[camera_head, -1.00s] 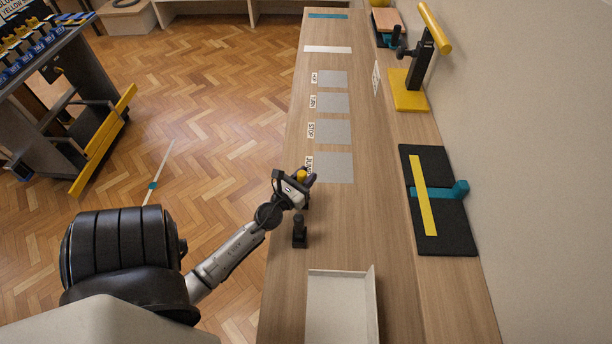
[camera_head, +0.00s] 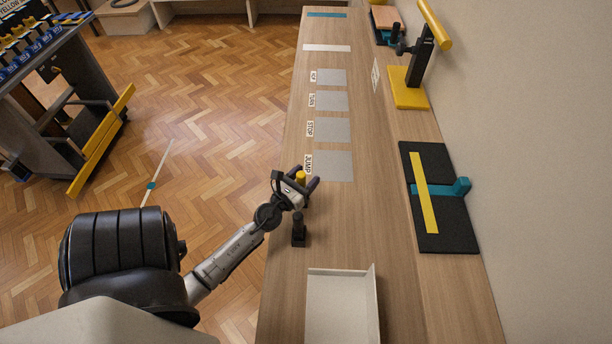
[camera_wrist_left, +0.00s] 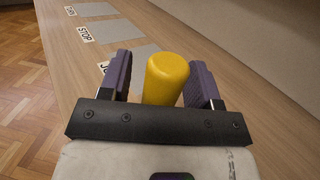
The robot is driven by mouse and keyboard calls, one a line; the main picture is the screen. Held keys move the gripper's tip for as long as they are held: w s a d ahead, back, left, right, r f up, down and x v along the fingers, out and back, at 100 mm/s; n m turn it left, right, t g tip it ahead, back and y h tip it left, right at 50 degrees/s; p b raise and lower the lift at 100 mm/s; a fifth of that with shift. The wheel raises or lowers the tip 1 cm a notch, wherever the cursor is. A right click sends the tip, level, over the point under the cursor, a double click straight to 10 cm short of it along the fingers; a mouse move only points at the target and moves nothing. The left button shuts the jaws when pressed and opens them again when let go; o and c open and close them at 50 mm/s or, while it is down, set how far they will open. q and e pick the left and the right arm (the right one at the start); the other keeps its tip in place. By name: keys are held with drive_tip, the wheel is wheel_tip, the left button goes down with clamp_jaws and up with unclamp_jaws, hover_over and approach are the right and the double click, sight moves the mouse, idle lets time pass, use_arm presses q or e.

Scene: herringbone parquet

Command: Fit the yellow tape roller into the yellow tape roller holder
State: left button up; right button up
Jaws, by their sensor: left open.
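A yellow cylinder, the yellow tape roller (camera_head: 301,177), stands at the left edge of the long wooden bench, between the fingers of my left gripper (camera_head: 305,183). In the left wrist view the yellow roller (camera_wrist_left: 166,78) sits between the two open dark purple fingers (camera_wrist_left: 160,80), with a gap on its left and less room on its right. The roller's lower end is hidden by the gripper. I cannot tell which fixture is its holder; a sign with yellow-tape lettering shows on the rack (camera_head: 52,62) at the upper left. My right gripper is not in view.
A small black upright piece (camera_head: 299,230) stands just nearer than my gripper. A white tray (camera_head: 343,308) lies at the near end. A black board with a yellow strip (camera_head: 424,195) and a yellow-based stand (camera_head: 409,92) line the wall side. Grey squares (camera_head: 333,165) lie beyond.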

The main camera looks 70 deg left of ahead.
use_arm(q)
drive_tip(key=shift+r, duration=0.1)
drive_tip(key=shift+r+p, duration=0.25)
drive_tip(key=shift+p, duration=0.15)
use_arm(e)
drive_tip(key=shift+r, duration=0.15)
use_arm(q)
wheel_tip(320, 180, up, 4)
drive_tip(key=p, duration=0.3)
drive_tip(key=shift+f, duration=0.25)
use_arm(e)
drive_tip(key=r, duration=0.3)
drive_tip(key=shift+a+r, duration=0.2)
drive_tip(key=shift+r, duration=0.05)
use_arm(q)
drive_tip(key=w+d+r+m+h+p, duration=0.1)
drive_tip(key=d+r+m+h+p, duration=0.1)
drive_tip(key=r+p, duration=0.4)
drive_tip(key=w+d+r+m+t+h+p, duration=0.1)
drive_tip(key=w+d+r+m+h+p, duration=0.1)
drive_tip(key=d+r+p, duration=0.4)
drive_tip(key=w+d+r+m+t+h+p, duration=0.1)
drive_tip(key=d+r+h+p, duration=0.3)
drive_tip(key=r, duration=0.7)
drive_tip(key=shift+w+d+r+m+h+p, duration=0.2)
drive_tip(key=shift+d+m+h+p, duration=0.15)
drive_tip(key=shift+d+p, duration=0.6)
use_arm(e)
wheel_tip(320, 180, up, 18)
